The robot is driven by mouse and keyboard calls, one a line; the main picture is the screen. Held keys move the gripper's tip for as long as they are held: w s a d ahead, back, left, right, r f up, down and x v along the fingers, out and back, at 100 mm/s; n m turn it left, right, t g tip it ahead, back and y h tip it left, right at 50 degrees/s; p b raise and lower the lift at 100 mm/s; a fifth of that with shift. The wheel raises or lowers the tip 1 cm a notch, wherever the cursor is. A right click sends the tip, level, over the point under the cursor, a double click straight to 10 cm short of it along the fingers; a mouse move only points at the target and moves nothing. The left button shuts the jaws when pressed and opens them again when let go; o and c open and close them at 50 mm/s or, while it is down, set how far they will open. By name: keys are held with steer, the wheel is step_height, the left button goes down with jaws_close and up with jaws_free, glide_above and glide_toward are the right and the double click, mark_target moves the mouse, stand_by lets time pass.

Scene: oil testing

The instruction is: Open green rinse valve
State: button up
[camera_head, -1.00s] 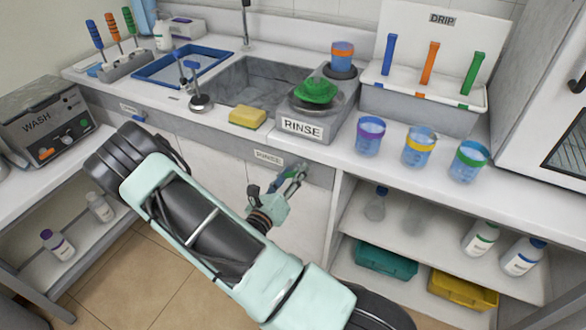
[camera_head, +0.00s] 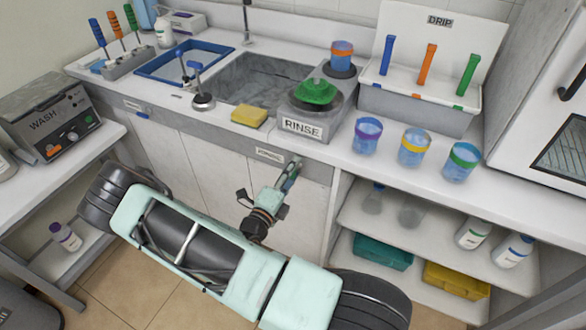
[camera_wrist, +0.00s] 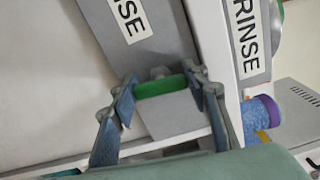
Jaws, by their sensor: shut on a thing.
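The green rinse valve (camera_wrist: 160,88) shows in the wrist view as a short green bar with a grey knob, on the grey panel below the counter edge. My gripper (camera_wrist: 162,82) has one finger at each end of it and is shut on it. In the head view my gripper (camera_head: 292,168) reaches the front panel under the RINSE station, right of a small label (camera_head: 270,154). The valve is hidden behind the fingers there. I cannot tell from the pictures how far it is turned.
The RINSE station (camera_head: 303,126) with a green dish (camera_head: 315,92) stands on the counter above. A yellow sponge (camera_head: 249,116) and the sink (camera_head: 258,82) are to its left, several cups to its right. An open shelf (camera_head: 400,217) lies right of the cabinet doors.

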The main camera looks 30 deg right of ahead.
steer(key=shift+n, duration=0.5)
steer(key=o, duration=1.2)
